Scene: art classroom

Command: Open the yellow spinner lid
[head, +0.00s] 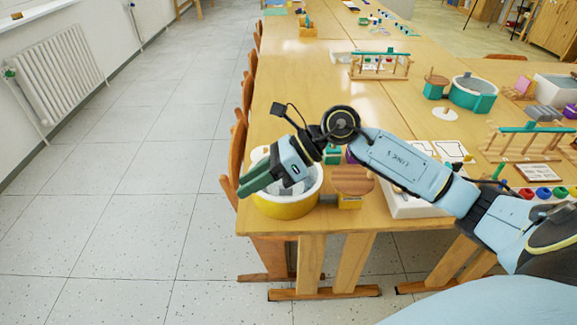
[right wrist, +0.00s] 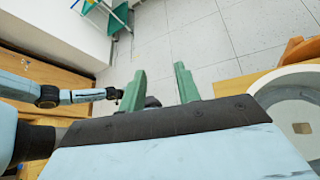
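The yellow spinner (head: 284,207), a round tub with a white rim, stands at the table's near left corner. Its inside shows grey in the right wrist view (right wrist: 298,120), with a small pale square in it; I see no lid over that part. A white disc with a small yellowish knob (head: 444,114) lies flat farther back on the table. My right gripper (head: 250,181) is over the spinner's left side; its green fingers stand apart and empty, as the right wrist view shows (right wrist: 160,75). My left arm (right wrist: 75,96) shows there too, its fingers unclear.
A yellow box with a round wooden top (head: 352,183) stands close to the spinner's right. A teal tub (head: 472,97), wooden racks (head: 380,66) and paint pots (head: 543,192) stand farther off. Chairs (head: 236,155) line the table's left side; the floor beyond is clear.

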